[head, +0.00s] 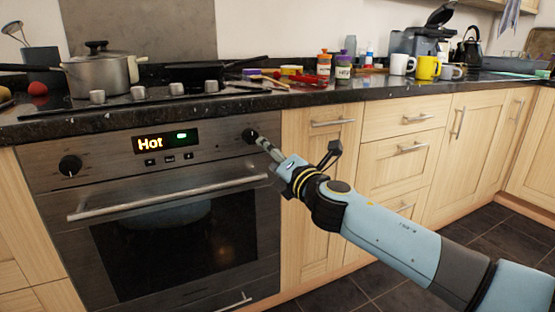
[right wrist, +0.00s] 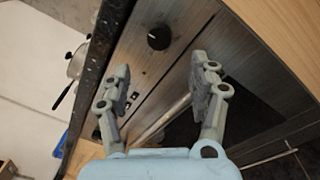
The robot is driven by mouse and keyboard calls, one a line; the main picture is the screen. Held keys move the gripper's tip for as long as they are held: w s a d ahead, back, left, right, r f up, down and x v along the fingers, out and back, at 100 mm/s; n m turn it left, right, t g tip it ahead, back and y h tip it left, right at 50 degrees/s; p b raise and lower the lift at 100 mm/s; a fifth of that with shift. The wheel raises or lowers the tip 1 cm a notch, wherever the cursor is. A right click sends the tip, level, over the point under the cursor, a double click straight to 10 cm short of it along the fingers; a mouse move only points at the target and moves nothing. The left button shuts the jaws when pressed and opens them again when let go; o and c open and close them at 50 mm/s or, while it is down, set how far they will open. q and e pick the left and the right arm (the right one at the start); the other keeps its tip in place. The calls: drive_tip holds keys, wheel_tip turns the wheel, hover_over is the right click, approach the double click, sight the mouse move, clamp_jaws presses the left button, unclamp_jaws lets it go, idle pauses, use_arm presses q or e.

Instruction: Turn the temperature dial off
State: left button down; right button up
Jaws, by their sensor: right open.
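The oven front carries two round black dials: a left dial (head: 70,165) and a right dial (head: 249,136). No readable label shows which is the temperature dial. Between them the display (head: 166,140) reads "Hot" beside a green light. My right gripper (head: 262,143) is at the right dial, its fingers pointing at it. In the right wrist view the right gripper (right wrist: 160,75) is open and empty, its fingers spread apart. One dial (right wrist: 158,37) shows there beyond the fingertips, between their lines. No contact is visible. My left gripper is not in view.
The oven handle (head: 168,192) runs across the door below the dials. The dark counter edge (head: 150,118) juts above the panel. A pot (head: 97,74) and a pan (head: 195,72) stand on the hob. Mugs (head: 427,68) and jars stand further right.

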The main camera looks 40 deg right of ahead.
drive_tip(key=s, duration=0.2)
drive_tip(key=shift+s+a, duration=0.25)
drive_tip(key=shift+s, duration=0.1)
